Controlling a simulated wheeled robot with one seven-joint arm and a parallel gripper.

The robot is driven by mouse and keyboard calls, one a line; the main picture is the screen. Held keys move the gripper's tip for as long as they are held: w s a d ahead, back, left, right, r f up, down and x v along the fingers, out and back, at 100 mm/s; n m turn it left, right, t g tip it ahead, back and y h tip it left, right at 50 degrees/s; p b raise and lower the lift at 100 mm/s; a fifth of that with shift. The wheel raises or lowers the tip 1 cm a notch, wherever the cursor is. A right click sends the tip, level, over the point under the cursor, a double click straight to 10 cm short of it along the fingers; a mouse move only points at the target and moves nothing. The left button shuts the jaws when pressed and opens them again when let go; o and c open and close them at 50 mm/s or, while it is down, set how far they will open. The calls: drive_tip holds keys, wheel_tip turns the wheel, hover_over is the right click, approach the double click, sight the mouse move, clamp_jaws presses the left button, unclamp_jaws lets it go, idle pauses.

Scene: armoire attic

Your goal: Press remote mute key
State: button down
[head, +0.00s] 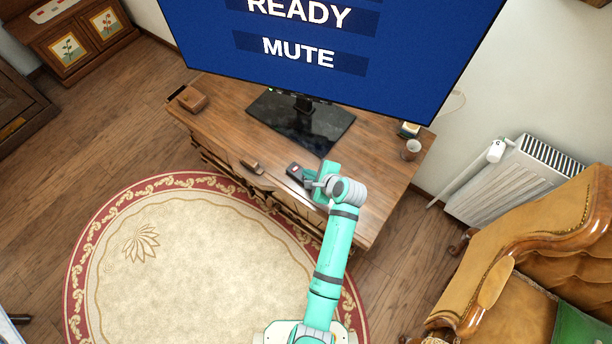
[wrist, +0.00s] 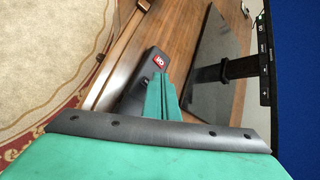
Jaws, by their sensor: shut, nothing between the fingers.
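The remote (head: 294,171) is a dark slab lying near the front edge of the wooden cabinet top. In the wrist view the remote (wrist: 152,62) shows its far end, with a small red key bearing white marks. My gripper (head: 307,180) is shut and empty. Its green fingers (wrist: 160,82) reach over the remote and hide part of it, including any keys beneath them. I cannot tell whether the fingertips touch it. The television (head: 350,75) shows the words READY and MUTE on a blue screen.
The cabinet top (head: 228,115) carries the television's black stand (head: 290,128), a brown box (head: 192,99), a small dark object (head: 252,166) near the front edge and a cup (head: 411,149) at the right. A radiator (head: 510,175) and an armchair (head: 540,260) stand at the right.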

drive_tip(key=shift+r, duration=2.45)
drive_tip(key=s+f+n, duration=0.1)
drive_tip(key=s, duration=0.2)
drive_tip(key=s+f+n+t+h, duration=0.1)
drive_tip(key=s+f, duration=0.1)
drive_tip(key=s, duration=0.1)
drive_tip(key=s+f+n+h, duration=0.1)
drive_tip(key=s+f, duration=0.1)
drive_tip(key=s, duration=0.1)
drive_tip(key=shift+f+t, duration=0.1)
drive_tip(key=shift+t, duration=0.2)
drive_tip(key=s+r+n+t+h, duration=0.1)
drive_tip(key=s+n+t+h, duration=0.3)
drive_tip(key=s, duration=0.7)
drive_tip(key=s+r+n+t, duration=0.2)
drive_tip(key=s+r+n, duration=1)
drive_tip(key=s+r, duration=0.4)
wheel_tip(320, 180, up, 2)
drive_tip(key=shift+s+a+r+n+y, duration=0.1)
drive_tip(key=shift+s+a+n+y, duration=0.25)
drive_tip(key=shift+a+n, duration=0.1)
